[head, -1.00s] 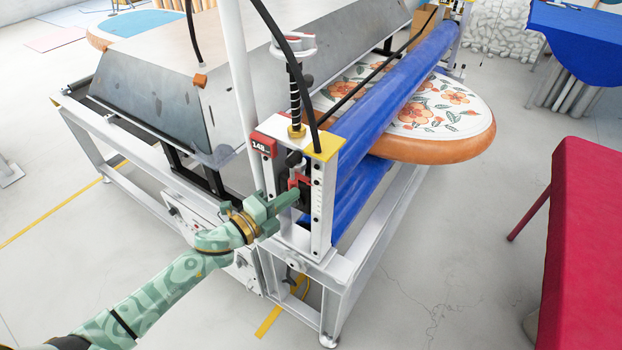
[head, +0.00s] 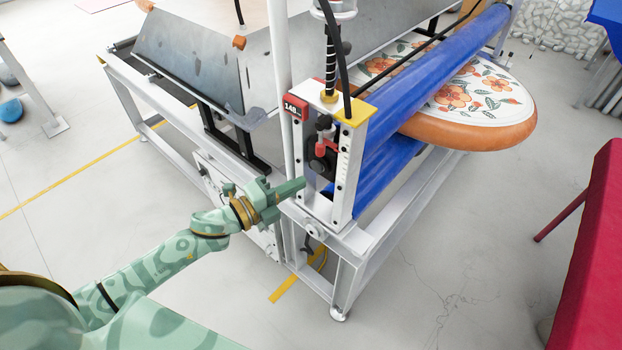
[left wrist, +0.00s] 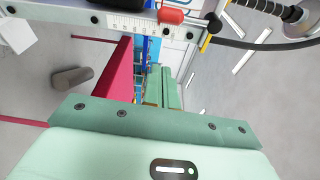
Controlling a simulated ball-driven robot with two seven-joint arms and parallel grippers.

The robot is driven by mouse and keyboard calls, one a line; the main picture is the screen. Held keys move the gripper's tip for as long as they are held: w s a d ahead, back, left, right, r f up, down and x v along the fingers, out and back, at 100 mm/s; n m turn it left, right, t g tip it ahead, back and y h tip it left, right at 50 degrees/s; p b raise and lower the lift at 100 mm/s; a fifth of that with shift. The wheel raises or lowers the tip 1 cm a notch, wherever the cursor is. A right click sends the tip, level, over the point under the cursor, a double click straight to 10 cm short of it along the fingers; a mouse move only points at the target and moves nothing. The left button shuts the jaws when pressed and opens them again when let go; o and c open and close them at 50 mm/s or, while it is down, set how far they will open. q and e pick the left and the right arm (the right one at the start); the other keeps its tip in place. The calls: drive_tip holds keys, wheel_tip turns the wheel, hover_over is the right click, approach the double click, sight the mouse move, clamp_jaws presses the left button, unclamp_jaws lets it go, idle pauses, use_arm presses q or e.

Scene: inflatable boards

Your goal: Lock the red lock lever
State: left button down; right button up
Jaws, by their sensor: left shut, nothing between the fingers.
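The red lock lever (head: 329,148) sits on a black block in the white end post of the roller machine, below the yellow-topped cap. It also shows as a red rounded grip at the top of the left wrist view (left wrist: 171,15). My left gripper (head: 302,185) is shut and empty. Its fingertips point at the post, below and left of the lever and apart from it in the picture. Its closed green fingers show in the left wrist view (left wrist: 163,80). My right gripper is not in view.
Blue rollers (head: 420,75) run back from the post, with a flower-patterned board (head: 500,105) between them. A red box counter (head: 291,106) and black hose (head: 340,60) are close to the lever. A red table (head: 590,260) stands right; floor between is clear.

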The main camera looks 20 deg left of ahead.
use_arm(q)
drive_tip(key=shift+d+v, duration=0.25)
drive_tip(key=shift+v, duration=1.35)
